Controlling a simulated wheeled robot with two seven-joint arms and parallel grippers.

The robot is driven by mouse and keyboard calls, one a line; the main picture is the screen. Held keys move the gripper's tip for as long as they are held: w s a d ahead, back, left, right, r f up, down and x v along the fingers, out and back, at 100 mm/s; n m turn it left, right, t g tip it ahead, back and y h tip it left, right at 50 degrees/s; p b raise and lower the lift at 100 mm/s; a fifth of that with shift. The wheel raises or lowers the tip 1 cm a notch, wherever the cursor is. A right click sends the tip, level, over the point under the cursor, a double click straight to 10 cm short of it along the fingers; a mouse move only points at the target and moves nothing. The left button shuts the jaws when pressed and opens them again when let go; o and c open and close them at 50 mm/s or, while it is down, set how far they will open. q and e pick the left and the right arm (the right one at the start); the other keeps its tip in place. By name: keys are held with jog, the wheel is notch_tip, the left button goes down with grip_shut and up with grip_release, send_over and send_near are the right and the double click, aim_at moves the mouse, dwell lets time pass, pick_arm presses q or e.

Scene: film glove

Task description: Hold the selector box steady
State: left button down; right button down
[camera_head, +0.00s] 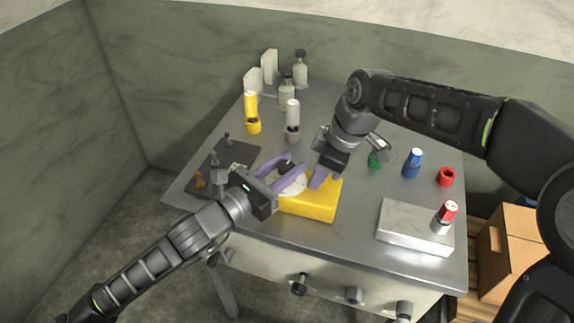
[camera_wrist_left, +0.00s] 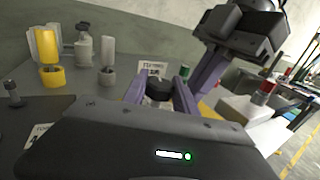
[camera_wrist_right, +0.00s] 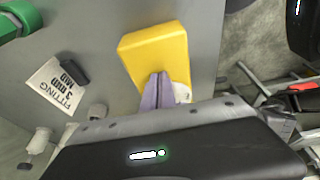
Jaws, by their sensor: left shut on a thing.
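The yellow selector box (camera_head: 313,207) lies on the grey table near its front, with a white dial face and a black knob (camera_wrist_left: 160,88) on top. It also shows in the right wrist view (camera_wrist_right: 155,52). My left gripper (camera_head: 297,163) reaches in from the left, its lavender fingers shut on the knob from both sides. My right gripper (camera_head: 317,184) comes down from the upper right. Its fingers (camera_wrist_right: 158,78) are together, with nothing visible between them, at the box top beside the dial. Whether they press on it I cannot tell. The fingers hide part of the dial.
A silver block (camera_head: 405,228) with a red-capped piece (camera_head: 447,213) lies at right. Behind are a blue bottle (camera_head: 413,160), red ring (camera_head: 445,177), green holder (camera_head: 375,160) and yellow holder (camera_head: 253,126). A dark mat (camera_head: 208,160) with small pegs lies left. Glass bottles (camera_head: 300,75) stand at the back.

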pick_arm(q)
jog(key=shift+s+d+f+n+t+y, duration=0.15)
jog(key=shift+d+f+n+t+y, duration=0.1)
jog(key=shift+n+t+y, duration=0.35)
jog(key=shift+a+r+y, duration=0.1)
jog(key=shift+r+y, duration=0.05)
jog(key=shift+y, duration=0.15)
jog(key=c, duration=1.3)
grip_release()
jog(key=o, duration=0.3)
jog(key=shift+a, duration=0.1)
jog(key=shift+w+g, duration=0.2)
jog(key=shift+g, duration=0.1)
jog(key=shift+s+m+g+h, duration=0.2)
jog(key=shift+m+g+h, duration=1.35)
jog(key=shift+h, duration=0.35)
jog(key=shift+m+g+h, duration=0.25)
jog(key=shift+m+h, duration=0.1)
jog(key=shift+h, duration=0.05)
jog(key=shift+w+d+m+g+h, duration=0.2)
jog(key=shift+m+g+h, duration=0.1)
jog(key=shift+g, duration=0.1)
